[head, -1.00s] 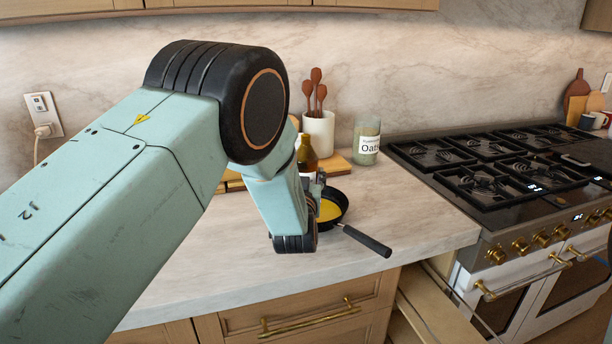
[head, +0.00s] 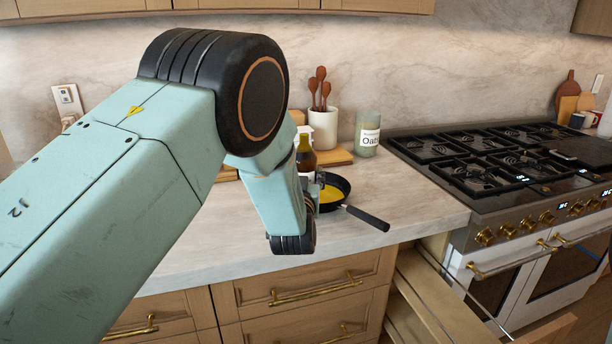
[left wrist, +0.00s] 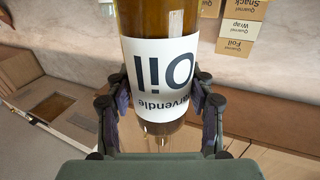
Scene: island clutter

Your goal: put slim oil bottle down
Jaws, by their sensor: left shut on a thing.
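The slim oil bottle (left wrist: 160,65) is brown glass with a white label. It fills the middle of the left wrist view, upside down in that picture. My left gripper (left wrist: 160,115) is shut on it, with a finger on each side of the label. In the head view the bottle (head: 306,155) shows partly behind my left arm, above the counter (head: 385,205). My left gripper (head: 318,190) is mostly hidden there by the wrist. I cannot tell whether the bottle's base touches the counter. My right gripper is not in view.
A black pan (head: 337,186) with yellow contents sits close to the bottle, its handle pointing right. Behind are a wooden board (head: 337,156), a utensil crock (head: 323,127) and an oats jar (head: 368,135). An open drawer (head: 430,290) juts out below. The front counter is clear.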

